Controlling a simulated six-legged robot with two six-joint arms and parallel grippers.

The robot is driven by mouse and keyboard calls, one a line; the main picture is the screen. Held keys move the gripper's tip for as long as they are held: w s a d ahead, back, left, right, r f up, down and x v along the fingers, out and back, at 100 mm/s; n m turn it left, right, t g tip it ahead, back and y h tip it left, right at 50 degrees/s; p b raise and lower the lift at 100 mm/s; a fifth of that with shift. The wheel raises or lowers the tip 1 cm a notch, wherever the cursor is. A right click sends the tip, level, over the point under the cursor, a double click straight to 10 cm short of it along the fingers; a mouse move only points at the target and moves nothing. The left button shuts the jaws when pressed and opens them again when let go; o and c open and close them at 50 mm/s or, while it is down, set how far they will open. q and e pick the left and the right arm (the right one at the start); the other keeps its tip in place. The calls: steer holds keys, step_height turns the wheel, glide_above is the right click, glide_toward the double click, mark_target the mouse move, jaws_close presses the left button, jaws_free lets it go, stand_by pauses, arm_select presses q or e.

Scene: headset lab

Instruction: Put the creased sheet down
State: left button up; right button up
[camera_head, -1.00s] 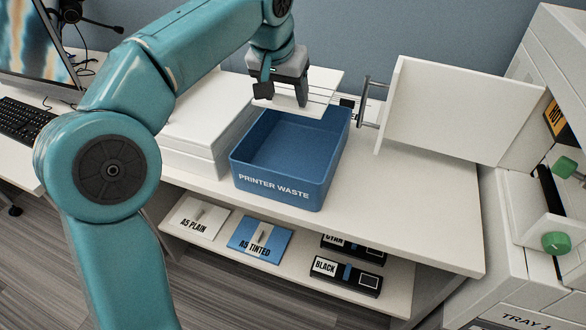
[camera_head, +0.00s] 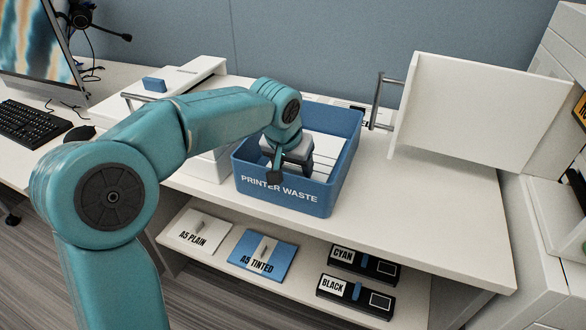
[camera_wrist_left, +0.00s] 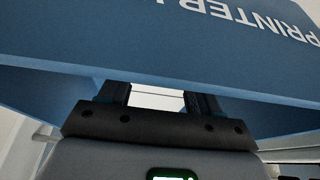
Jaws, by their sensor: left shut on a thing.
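The creased sheet (camera_head: 328,150) is white with thin crease lines and lies inside the blue PRINTER WASTE bin (camera_head: 290,198), below the rim level at the back. My left gripper (camera_head: 290,178) is lowered into the bin's near part and is shut on the sheet. My arm hides part of the sheet. In the left wrist view a strip of the sheet (camera_wrist_left: 157,98) shows between the fingers, with the bin wall (camera_wrist_left: 170,62) close by. I cannot tell whether the sheet touches the bin floor. My right gripper is not in view.
An open white panel with a metal handle (camera_head: 470,108) stands right of the bin. A white printer-like box (camera_head: 180,85) is at left. The lower shelf holds A5 PLAIN (camera_head: 200,228), A5 TINTED (camera_head: 263,254) and the CYAN (camera_head: 365,265) and BLACK (camera_head: 355,295) cartridges. The desk right of the bin is clear.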

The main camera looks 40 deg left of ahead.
arm_select(q)
steer(key=shift+r, duration=0.1)
steer(key=shift+s, duration=0.1)
steer(key=o, duration=1)
steer(key=shift+o, duration=0.2)
steer(key=shift+r, duration=0.15)
steer(key=p+v, duration=0.3)
steer(key=v, duration=0.8)
steer(key=shift+s+r+p, duration=0.25)
steer(key=shift+r+p, duration=0.05)
steer(key=shift+s+d, duration=0.1)
